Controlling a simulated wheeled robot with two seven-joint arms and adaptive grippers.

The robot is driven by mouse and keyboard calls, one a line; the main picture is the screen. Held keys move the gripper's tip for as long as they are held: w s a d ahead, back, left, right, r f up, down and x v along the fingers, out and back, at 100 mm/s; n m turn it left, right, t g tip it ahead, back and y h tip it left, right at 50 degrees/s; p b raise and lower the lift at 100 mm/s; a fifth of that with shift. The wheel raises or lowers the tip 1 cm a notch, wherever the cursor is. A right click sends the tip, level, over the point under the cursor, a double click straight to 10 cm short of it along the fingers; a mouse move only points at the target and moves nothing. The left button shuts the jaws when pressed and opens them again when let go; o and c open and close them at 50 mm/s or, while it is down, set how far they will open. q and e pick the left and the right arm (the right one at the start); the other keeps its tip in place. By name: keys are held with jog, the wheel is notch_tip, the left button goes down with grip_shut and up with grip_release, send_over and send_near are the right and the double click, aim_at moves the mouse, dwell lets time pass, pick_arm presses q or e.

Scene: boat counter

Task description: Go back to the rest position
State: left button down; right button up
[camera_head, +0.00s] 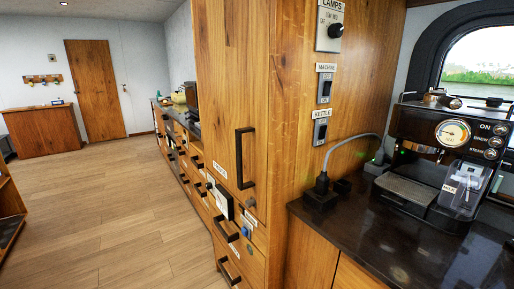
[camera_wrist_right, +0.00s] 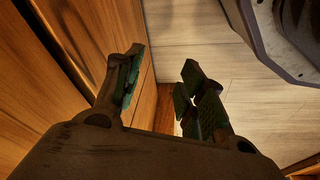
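My right gripper (camera_wrist_right: 162,88) shows in the right wrist view. Its two fingers with dark green pads are apart, and nothing is between them. It points down toward the floor close beside a wooden cabinet front (camera_wrist_right: 75,45), which lies to its left in that view. I cannot tell whether a finger touches the wood. Neither of my grippers shows in the head view, and my left gripper is in no view.
A black counter (camera_head: 420,250) with a coffee machine (camera_head: 455,135) is at the right. A tall wooden cabinet (camera_head: 235,90) with protruding black handles (camera_head: 243,158) stands in the middle. The wooden floor (camera_head: 110,215) at the left is open, with a door (camera_head: 93,90) beyond.

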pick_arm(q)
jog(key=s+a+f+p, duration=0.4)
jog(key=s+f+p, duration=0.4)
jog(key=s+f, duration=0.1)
pick_arm(e)
jog(key=s+d+f, duration=0.4)
jog(key=s+f, duration=0.5)
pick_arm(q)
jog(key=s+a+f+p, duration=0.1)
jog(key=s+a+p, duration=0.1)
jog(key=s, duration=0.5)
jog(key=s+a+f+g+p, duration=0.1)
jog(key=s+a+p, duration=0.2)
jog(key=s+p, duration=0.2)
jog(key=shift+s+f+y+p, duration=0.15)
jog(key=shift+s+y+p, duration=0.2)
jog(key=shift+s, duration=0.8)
pick_arm(e)
jog(key=s+d+f, duration=0.1)
jog(key=s+d, duration=0.1)
jog(key=s, duration=0.5)
jog(key=s+d+f+g, duration=0.1)
jog(key=s+d, duration=0.2)
jog(key=s, duration=0.4)
jog(key=shift+s+f+h, duration=0.15)
jog(key=shift+h, duration=0.25)
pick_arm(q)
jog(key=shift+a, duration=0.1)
pick_arm(e)
jog(key=shift+d, duration=0.1)
